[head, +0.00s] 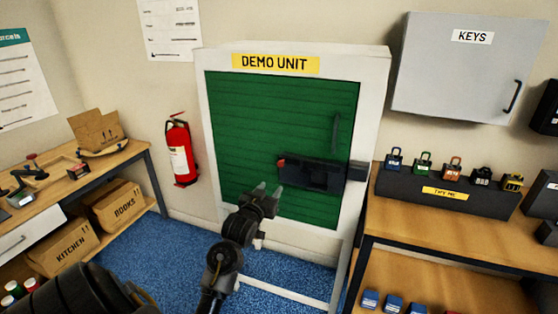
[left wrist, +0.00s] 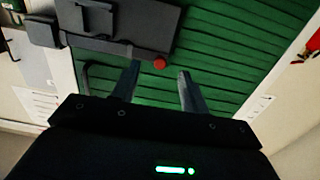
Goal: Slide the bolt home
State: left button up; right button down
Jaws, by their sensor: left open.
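A dark bolt (head: 318,175) is mounted across the green door (head: 235,130) of the demo unit. Its red end (head: 281,162) is at the left, and a dark keep (head: 357,171) sits on the white frame at the right. My left gripper (head: 269,189) is open and empty, just below and left of the red end. In the left wrist view the bolt plate (left wrist: 125,22) fills the upper left. The red end (left wrist: 159,63) appears between the open fingertips (left wrist: 160,73); contact cannot be told. My right gripper is not in view.
A door handle (head: 336,131) stands above the bolt. A bench with a padlock rack (head: 440,193) is at the right, below a grey key cabinet (head: 455,70). A red extinguisher (head: 180,152) hangs at the left, beside a workbench with cartons (head: 98,130).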

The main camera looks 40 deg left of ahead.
aim_at(280, 165)
pick_arm(q)
jog(key=w+a+r+p, duration=0.1)
jog(key=w, duration=0.2)
jog(key=w+a, duration=0.1)
jog(key=w, duration=0.2)
jog(key=w+a+r+p, duration=0.1)
jog(key=w+a, duration=0.1)
jog(key=w, duration=0.1)
jog(key=shift+w+r+p, duration=0.35)
jog(key=shift+c, duration=0.5)
grip_shut()
